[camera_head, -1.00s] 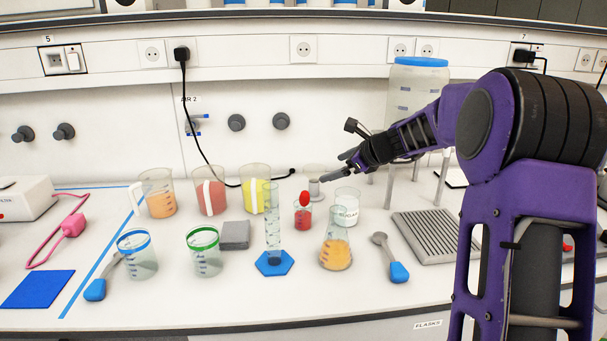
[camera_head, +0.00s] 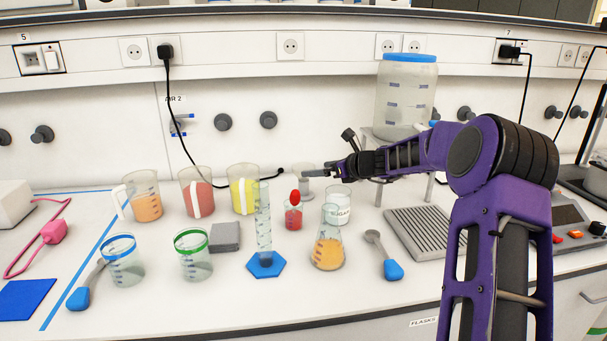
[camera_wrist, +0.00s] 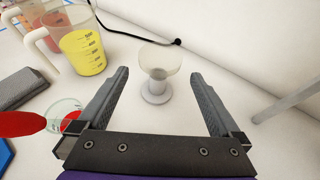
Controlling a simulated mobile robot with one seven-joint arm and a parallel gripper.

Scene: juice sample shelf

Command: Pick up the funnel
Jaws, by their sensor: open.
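The funnel (camera_wrist: 158,57) is a pale, translucent bowl in the wrist view. It stands upright on a small grey stand (camera_wrist: 155,93) with a round base. In the head view the stand (camera_head: 306,190) shows behind the red dropper bottle, and my gripper partly hides the funnel. My gripper (camera_wrist: 159,76) is open and empty. In the wrist view its two fingers reach forward on the left and right of the funnel, with a gap on each side. In the head view my gripper (camera_head: 306,170) points left at about the funnel's height.
A jug of yellow juice (camera_wrist: 82,48) is left of the funnel in the wrist view. The red-capped dropper bottle (camera_head: 294,213) and sugar jar (camera_head: 338,205) stand in front. A black cable (camera_wrist: 130,32) and the wall lie behind. A large dispenser (camera_head: 405,95) stands on legs to the right.

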